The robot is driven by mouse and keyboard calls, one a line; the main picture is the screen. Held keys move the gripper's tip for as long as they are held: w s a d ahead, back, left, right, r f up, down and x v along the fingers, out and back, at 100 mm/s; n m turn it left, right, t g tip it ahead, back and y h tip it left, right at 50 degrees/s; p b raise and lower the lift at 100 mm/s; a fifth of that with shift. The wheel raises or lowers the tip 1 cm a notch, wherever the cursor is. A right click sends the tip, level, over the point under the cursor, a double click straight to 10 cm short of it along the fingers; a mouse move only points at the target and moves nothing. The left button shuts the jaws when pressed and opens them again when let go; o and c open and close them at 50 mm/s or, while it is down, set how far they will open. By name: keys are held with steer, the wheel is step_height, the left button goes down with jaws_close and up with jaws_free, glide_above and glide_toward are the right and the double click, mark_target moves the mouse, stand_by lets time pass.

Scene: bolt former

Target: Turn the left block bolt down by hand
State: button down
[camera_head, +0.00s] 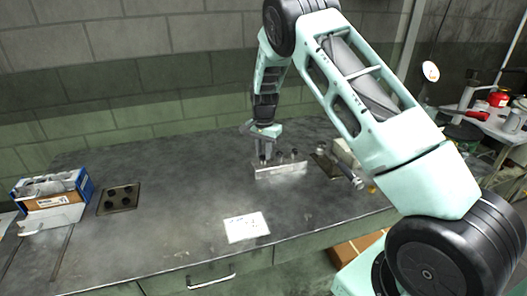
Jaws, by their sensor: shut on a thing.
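A bright metal block (283,170) stands on the dark workbench, a little right of the picture's middle. Small dark bolts (294,153) stand up along its top. My gripper (264,157) points down at the left end of the block, shut on the left block bolt. The bolt is mostly hidden between the fingers, so its depth in the block cannot be told.
A blue box (52,190) and a dark plate with several round holes (119,198) are at the left. A white paper (246,226) lies near the front edge. A dark plate (326,165) and a metal tool (349,176) lie right of the block. The bench's middle left is clear.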

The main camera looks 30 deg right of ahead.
mark_target(263, 156)
steer(key=shift+w+r, duration=0.15)
steer(key=shift+r, duration=0.05)
steer(key=c, duration=1.4)
jaws_free()
steer(key=shift+c, duration=0.2)
steer(key=shift+o, duration=1)
step_height(263, 156, up, 17)
steer(key=b, duration=0.2)
steer(key=shift+r+b, duration=0.15)
steer(key=shift+b, duration=0.15)
